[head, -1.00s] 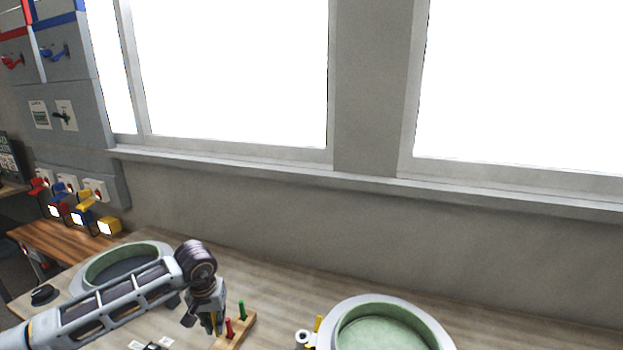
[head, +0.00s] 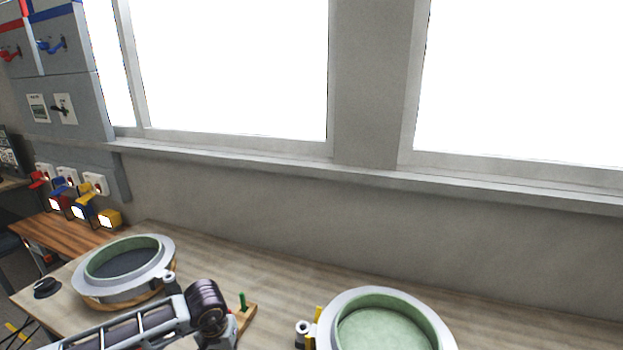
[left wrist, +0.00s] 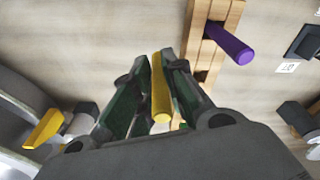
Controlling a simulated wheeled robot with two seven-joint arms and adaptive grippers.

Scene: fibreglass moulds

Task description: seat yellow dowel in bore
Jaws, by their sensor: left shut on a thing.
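My left gripper (left wrist: 160,75) is shut on a yellow dowel (left wrist: 160,100), held lengthwise between its dark fingers in the left wrist view. A similar mould (head: 165,245) stands at the left, with a like boss (head: 169,278). My right gripper is not in view.
A wooden rack (head: 248,313) holds a green dowel (head: 242,300); in the left wrist view a wooden rack (left wrist: 234,15) holds a purple dowel (left wrist: 230,43). A yellow piece (head: 319,313) stands beside the right mould's boss. The bench behind the moulds is clear.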

